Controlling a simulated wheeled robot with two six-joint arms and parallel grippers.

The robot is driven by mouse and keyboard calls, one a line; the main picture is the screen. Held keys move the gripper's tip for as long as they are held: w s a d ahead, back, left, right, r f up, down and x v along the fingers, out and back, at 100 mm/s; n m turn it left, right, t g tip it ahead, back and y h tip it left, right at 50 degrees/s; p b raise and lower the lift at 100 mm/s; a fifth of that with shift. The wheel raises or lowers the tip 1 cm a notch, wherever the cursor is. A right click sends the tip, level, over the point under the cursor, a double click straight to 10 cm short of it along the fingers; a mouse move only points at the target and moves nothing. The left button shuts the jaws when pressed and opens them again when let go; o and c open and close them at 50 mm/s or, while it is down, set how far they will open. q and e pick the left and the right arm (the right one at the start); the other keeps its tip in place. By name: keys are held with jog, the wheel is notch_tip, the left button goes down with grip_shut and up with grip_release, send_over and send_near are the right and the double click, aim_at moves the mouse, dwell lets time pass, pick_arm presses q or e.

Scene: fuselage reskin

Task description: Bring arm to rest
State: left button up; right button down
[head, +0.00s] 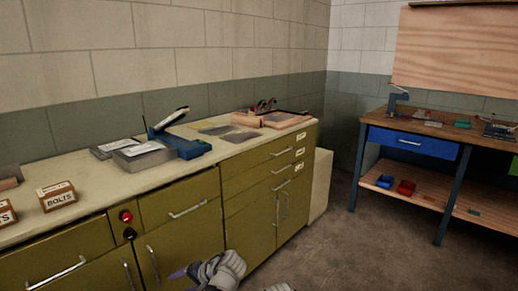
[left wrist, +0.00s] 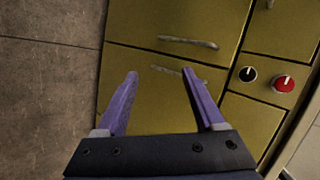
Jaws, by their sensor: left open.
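My left gripper (left wrist: 160,74) is open in the left wrist view, its two purple fingers spread with nothing held between them. Beyond the fingers are the olive drawer fronts of the cabinet (left wrist: 150,20). In the head view the left arm shows low in the picture, in front of the olive cabinet (head: 235,212), with a purple finger (head: 178,273) pointing left. The other finger cannot be made out there. My right gripper is not in view.
The counter (head: 100,190) holds a brown BOLTS box (head: 57,195), a blue device (head: 186,146) and grey boxes (head: 143,154). A workbench (head: 440,125) stands at the right. The floor (head: 345,245) between is clear.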

pick_arm(q)
jog(key=s+d+f+m+g+h, duration=0.15)
jog(key=s+d+f+h, duration=0.25)
jog(key=s+d, duration=0.45)
jog(key=s+d+f+n+g+h, duration=0.15)
jog(key=s+d+f+h, duration=0.25)
jog(key=s+d, duration=0.45)
notch_tip(320, 180, up, 28)
jog(key=w+m+p, duration=0.1)
jog(key=p, duration=2.7)
jog(key=shift+w+d+g, duration=0.15)
jog(key=shift+d+g, duration=0.15)
jog(key=shift+d, duration=0.15)
